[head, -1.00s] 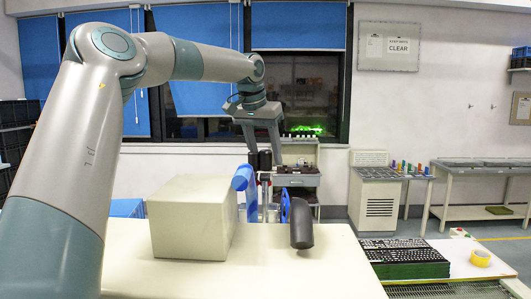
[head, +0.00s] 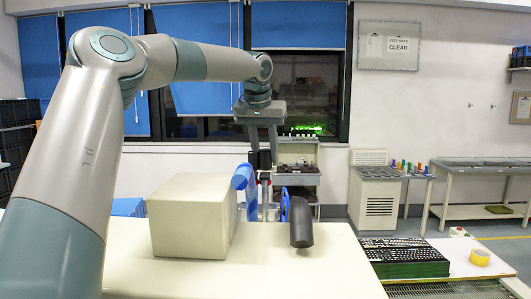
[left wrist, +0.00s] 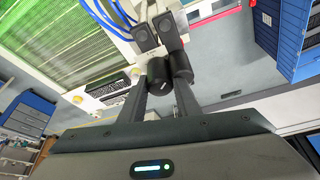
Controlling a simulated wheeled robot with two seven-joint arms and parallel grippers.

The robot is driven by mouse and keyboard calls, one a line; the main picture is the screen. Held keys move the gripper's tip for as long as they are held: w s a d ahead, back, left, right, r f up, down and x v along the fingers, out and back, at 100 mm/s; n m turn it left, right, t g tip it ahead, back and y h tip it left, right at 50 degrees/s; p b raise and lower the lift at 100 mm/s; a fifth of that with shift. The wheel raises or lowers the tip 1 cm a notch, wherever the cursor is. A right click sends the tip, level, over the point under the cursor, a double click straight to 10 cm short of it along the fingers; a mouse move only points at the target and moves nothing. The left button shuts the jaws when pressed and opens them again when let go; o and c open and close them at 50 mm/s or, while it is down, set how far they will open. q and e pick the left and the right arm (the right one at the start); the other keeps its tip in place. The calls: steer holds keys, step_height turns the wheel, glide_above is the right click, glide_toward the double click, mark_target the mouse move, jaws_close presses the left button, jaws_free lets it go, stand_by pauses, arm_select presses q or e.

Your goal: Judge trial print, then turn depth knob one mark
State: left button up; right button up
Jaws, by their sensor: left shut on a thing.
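My left gripper (head: 263,150) hangs from its arm above the back of the pale machine top, its two fingers pointing down. In the left wrist view the gripper (left wrist: 166,78) has its fingers on either side of black round knob-like parts (left wrist: 158,72). It is shut on one of them. Which mark the knob stands at cannot be read. My right gripper is not in view.
A beige box-shaped housing (head: 190,218) stands on the pale top (head: 300,275), left of the gripper. A blue roller (head: 242,176) and a black handle (head: 301,222) stand nearby. A bench (head: 480,172) stands behind.

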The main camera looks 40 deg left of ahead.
arm_select(q)
steer(key=n, duration=0.2)
steer(key=n+g+y, duration=0.1)
steer(key=n, duration=0.2)
steer(key=shift+y, duration=0.3)
steer(key=shift+n+g+y, duration=0.4)
steer(key=shift+n+g, duration=0.5)
steer(key=shift+n, duration=1.2)
steer(key=o, duration=1)
steer(key=shift+o, duration=0.2)
steer(key=shift+r, duration=0.15)
steer(key=v, duration=1.1)
steer(key=shift+r, duration=0.3)
steer(key=shift+d, duration=0.15)
